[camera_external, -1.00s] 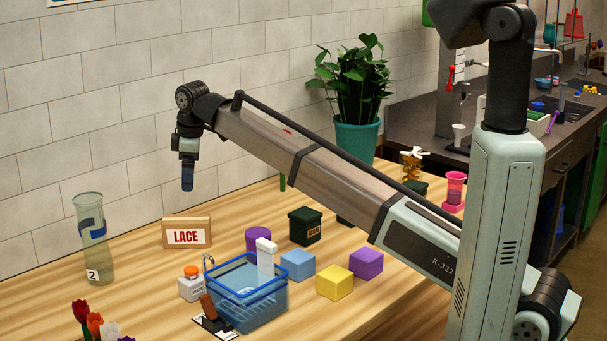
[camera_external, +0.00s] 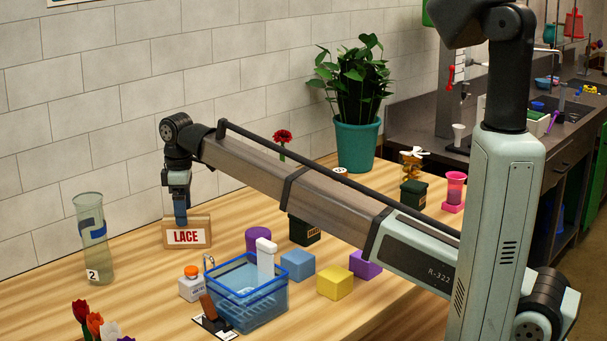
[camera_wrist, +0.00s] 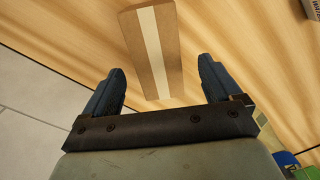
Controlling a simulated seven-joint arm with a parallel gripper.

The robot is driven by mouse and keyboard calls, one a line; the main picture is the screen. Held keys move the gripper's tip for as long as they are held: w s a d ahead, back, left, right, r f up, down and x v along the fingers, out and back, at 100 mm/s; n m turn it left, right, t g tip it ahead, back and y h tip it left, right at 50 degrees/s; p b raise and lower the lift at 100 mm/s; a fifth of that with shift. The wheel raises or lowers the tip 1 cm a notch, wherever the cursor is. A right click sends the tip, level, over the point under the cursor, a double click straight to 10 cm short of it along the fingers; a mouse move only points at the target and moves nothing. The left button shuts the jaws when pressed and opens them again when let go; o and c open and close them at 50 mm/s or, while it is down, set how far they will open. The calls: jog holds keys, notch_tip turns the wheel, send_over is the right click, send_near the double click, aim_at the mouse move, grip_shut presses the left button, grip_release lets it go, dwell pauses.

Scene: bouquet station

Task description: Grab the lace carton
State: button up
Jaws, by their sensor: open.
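The lace carton (camera_external: 187,237) is a small brown box with a white label reading LACE in red. It stands upright on the wooden table near the wall in the external view. In the wrist view the carton (camera_wrist: 152,50) shows from above as a brown top with a pale strip along it. My gripper (camera_external: 181,219) is just above the carton's top in the external view, and its fingers overlap the carton's upper edge there. In the wrist view my gripper (camera_wrist: 161,80) is open and empty. The carton's near end lies between the two blue fingertips, with most of it ahead of them.
A clear vase (camera_external: 94,240) marked 2 stands to the left. A white bottle with an orange cap (camera_external: 191,286) and a blue basket (camera_external: 247,293) stand in front. A purple cylinder (camera_external: 258,239) is to the right. The tiled wall (camera_external: 60,150) is close behind.

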aim_at(187, 231)
jog(key=shift+w+d+f, duration=0.1)
jog(key=shift+f, duration=1.25)
jog(key=shift+w+d+f, duration=0.1)
jog(key=shift+f, duration=1.25)
jog(key=shift+c, duration=0.2)
jog(key=c, duration=1.2)
